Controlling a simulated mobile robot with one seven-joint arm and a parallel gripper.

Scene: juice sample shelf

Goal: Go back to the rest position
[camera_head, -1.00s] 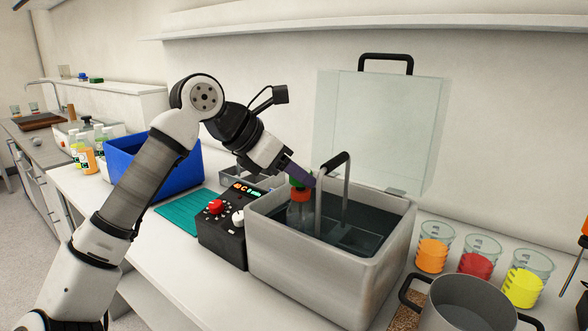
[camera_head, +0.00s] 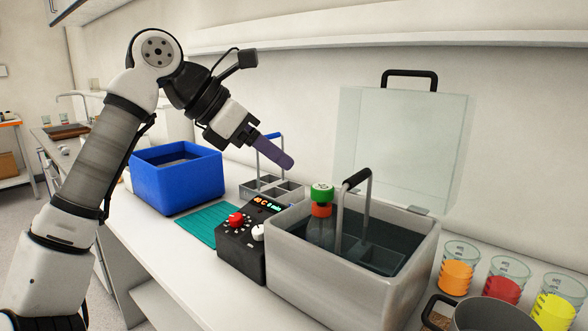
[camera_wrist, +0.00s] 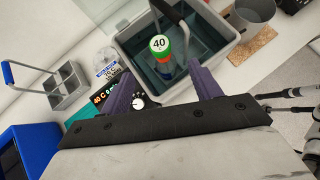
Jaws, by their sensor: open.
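My gripper (camera_head: 285,160) is raised above the bench, left of and above the grey water bath (camera_head: 345,298). In the wrist view my gripper (camera_wrist: 162,88) has its two purple fingers spread apart with nothing held between them. A bottle (camera_head: 321,215) with a green cap and an orange-red collar stands upright in the bath at its left end. In the wrist view the bottle's green cap (camera_wrist: 159,44) shows the number 40 on top. The bottle's lower part is in the dark water.
A black control box (camera_head: 240,252) with red and white knobs stands left of the bath. A blue bin (camera_head: 178,185), a teal mat (camera_head: 209,228) and a grey handled rack (camera_head: 262,187) lie further left. The bath's clear lid (camera_head: 400,145) stands open behind. Juice beakers (camera_head: 457,270) and a pot (camera_head: 490,315) are at right.

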